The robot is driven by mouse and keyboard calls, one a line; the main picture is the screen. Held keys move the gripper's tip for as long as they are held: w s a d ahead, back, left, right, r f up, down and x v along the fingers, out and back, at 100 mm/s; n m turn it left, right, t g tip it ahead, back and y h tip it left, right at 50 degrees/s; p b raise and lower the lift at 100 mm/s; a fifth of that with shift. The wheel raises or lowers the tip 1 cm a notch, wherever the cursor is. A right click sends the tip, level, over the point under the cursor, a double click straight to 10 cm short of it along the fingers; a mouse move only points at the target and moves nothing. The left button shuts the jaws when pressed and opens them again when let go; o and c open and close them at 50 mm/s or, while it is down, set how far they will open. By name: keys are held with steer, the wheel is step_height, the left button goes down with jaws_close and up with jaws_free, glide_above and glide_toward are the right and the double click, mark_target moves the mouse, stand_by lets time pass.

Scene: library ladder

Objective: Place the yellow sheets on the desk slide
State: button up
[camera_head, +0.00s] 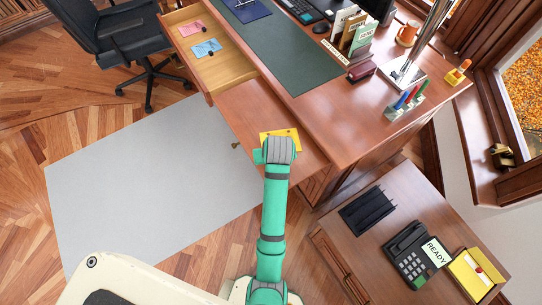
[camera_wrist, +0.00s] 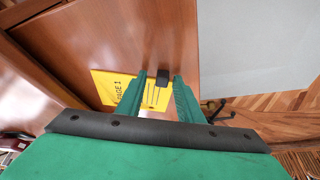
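Yellow sheets marked "PAGE 1" lie on the pulled-out wooden desk slide, with a small black clip or knob (camera_wrist: 164,78) on them. In the head view the sheets (camera_head: 291,133) show only partly behind my arm, near the right end of the slide (camera_head: 250,105). The wrist view also shows the sheets (camera_wrist: 108,86) on the brown board. My gripper (camera_wrist: 160,77) is just over the sheets. Its two green fingers stand apart on either side of the black piece, with gaps visible. The fingertips are hidden in the head view.
An open drawer (camera_head: 212,62) left of the slide holds pink and blue sheets. The desk top has a green blotter (camera_head: 288,55), lamp and pens. A side table (camera_head: 375,245) with a phone and yellow box (camera_head: 470,275) stands at lower right. The grey mat (camera_head: 150,185) is clear.

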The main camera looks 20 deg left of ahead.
steer(key=v, duration=0.8)
